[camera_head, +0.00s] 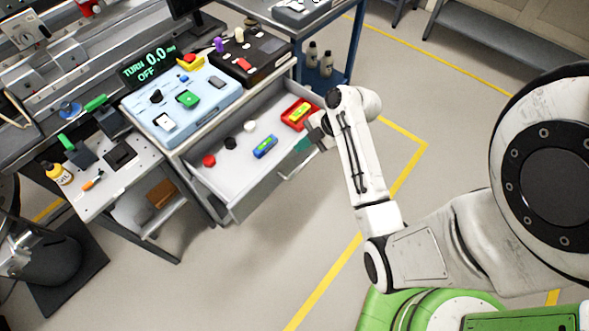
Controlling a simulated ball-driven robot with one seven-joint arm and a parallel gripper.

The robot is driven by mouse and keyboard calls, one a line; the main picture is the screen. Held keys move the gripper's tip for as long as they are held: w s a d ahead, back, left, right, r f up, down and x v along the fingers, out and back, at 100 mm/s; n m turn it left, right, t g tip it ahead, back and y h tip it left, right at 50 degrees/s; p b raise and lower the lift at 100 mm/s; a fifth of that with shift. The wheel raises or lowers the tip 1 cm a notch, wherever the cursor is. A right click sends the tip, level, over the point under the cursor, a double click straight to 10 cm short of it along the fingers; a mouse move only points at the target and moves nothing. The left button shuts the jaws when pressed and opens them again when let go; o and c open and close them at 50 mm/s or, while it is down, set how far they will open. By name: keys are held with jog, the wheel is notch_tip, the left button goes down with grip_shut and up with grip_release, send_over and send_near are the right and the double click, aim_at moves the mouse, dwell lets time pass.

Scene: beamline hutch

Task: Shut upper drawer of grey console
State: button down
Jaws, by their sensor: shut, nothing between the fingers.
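The grey console (172,157) stands left of centre, with control boxes on its top. Its upper drawer (233,176) is pulled open toward the lower right, and its inside is in view. My gripper (303,146) is shut and empty at the right part of the drawer's front edge, close to the handle (294,168). I cannot tell whether it touches the drawer. My wrist hides part of the drawer's right end.
In the drawer lie a red tray (299,114), a blue block (265,146) and round knobs. A light blue control box (182,105) and a black box (250,57) sit on top. A blue trolley (330,60) stands behind. The floor in front is clear.

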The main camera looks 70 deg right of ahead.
jog(key=s+f, duration=0.1)
jog(key=s, duration=0.2)
send_over(290, 167)
jog(key=s+a, duration=0.2)
jog(key=a, duration=0.1)
notch_tip(290, 167, down, 8)
jog(key=shift+w+a+p, duration=0.1)
jog(key=shift+p, duration=0.25)
jog(key=shift+w, duration=0.1)
jog(key=w+d+b, duration=0.1)
jog(key=w+b, duration=0.3)
jog(key=w, duration=0.2)
jog(key=w+d+b, duration=0.2)
jog(key=w+b, duration=0.2)
jog(key=w, duration=0.1)
jog(key=w+d+b, duration=0.2)
jog(key=w+b, duration=0.2)
jog(key=w, duration=0.2)
jog(key=shift+w+f, duration=0.2)
jog(key=shift+w, duration=0.15)
jog(key=shift+w+d+r+b, duration=0.1)
jog(key=shift+w+d+b, duration=0.1)
jog(key=shift+w, duration=0.15)
jog(key=shift+w+d+r+b, duration=0.1)
jog(key=shift+w+b, duration=0.1)
jog(key=shift+w, duration=0.1)
jog(key=shift+r, duration=0.15)
